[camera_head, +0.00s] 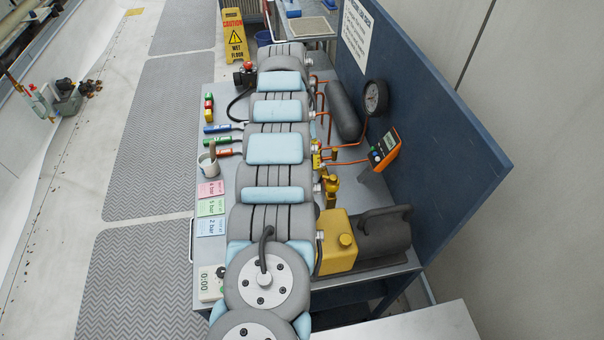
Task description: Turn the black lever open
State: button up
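I cannot make out a black lever with certainty; my arm covers the middle of the grey bench (228,170). Brass valve fittings (331,190) stand just right of my arm, joined to copper pipes (345,146). A small black device with a red knob (245,73) sits at the bench's far left, and a black hose (238,105) curves near it. My gripper does not show; my arm runs up the picture over the bench, and its far end hides whatever lies under it.
A round gauge (376,97) and an orange meter (386,149) stand near the blue back panel (450,150). A yellow tank (338,240) adjoins a dark cylinder (384,237).

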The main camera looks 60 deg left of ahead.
jog(key=shift+r, duration=2)
